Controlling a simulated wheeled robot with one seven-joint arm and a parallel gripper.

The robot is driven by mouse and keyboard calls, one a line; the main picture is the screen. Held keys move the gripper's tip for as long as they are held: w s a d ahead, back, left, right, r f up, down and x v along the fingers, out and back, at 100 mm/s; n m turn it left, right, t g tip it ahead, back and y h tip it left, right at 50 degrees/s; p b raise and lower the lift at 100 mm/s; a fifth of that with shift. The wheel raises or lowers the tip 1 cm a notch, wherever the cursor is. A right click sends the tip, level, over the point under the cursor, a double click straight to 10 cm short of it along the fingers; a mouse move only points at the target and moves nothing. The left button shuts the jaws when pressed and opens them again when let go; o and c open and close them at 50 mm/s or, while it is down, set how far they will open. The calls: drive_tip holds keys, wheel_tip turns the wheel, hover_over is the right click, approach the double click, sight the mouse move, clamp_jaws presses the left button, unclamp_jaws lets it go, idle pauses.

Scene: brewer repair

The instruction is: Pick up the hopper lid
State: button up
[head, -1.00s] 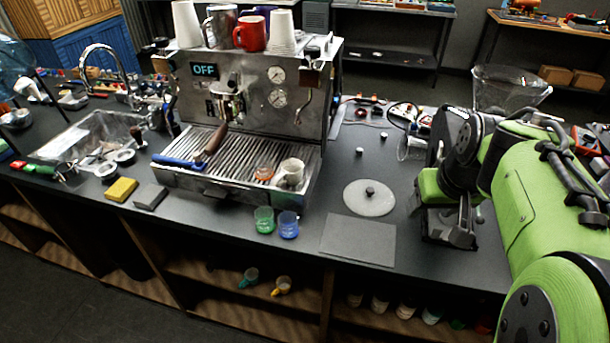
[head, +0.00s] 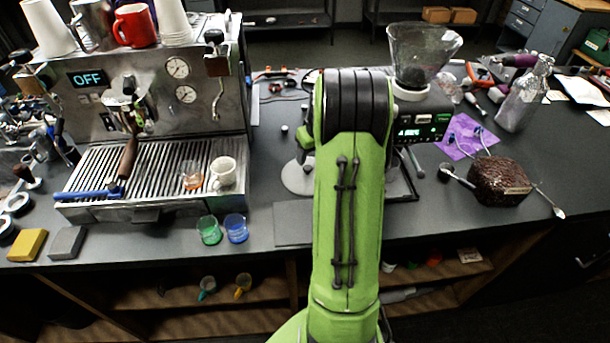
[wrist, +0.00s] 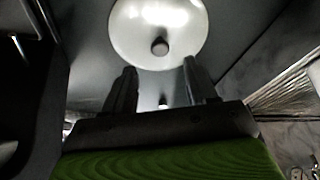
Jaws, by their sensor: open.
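The hopper lid (head: 294,181) is a pale round disc lying flat on the dark counter in the head view. My arm covers its right part and its knob there. In the wrist view the lid (wrist: 135,30) shows at the top, cut by the frame edge, with its dark knob (wrist: 159,46) facing me. My gripper (wrist: 159,66) is open and empty. Its two fingers point toward the lid, with the knob lined up between them but beyond the tips. In the head view my gripper is mostly hidden behind my arm.
A grey mat (head: 292,224) lies in front of the lid. The espresso machine (head: 150,110) stands to the left, with green (head: 209,230) and blue (head: 236,228) cups before it. The grinder's clear hopper (head: 422,55) stands behind and right of my arm.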

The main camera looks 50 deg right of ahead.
sight(308, 167)
drive_tip(key=x, duration=0.6)
drive_tip(key=shift+f, duration=0.2)
drive_tip(key=shift+s, duration=0.1)
drive_tip(key=shift+c, duration=0.4)
clamp_jaws()
